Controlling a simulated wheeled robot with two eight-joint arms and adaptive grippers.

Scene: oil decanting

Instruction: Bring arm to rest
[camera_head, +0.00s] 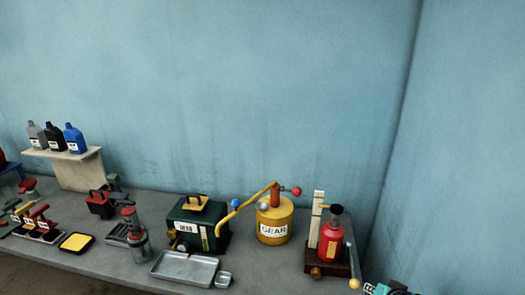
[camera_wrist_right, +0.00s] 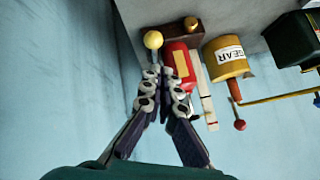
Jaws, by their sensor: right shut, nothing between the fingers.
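My right gripper (camera_head: 372,288) shows at the bottom right edge of the head view, just right of the bench; only part of it is in frame. In the right wrist view its two fingers (camera_wrist_right: 160,73) come together at the tips, shut and empty. A lever with a yellow ball (camera_wrist_right: 153,40) appears just beyond the fingertips; I cannot tell whether they touch. The same yellow ball (camera_head: 354,284) is left of the gripper in the head view. My left gripper is not in view.
A red bottle (camera_head: 331,243) stands on a dark stand near the gripper. Left of it are a yellow GEAR can (camera_head: 274,222) with a curved spout, a dark green box (camera_head: 188,236) and a metal tray (camera_head: 183,268). Several jugs (camera_head: 55,136) stand on a shelf. The wall's corner is behind.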

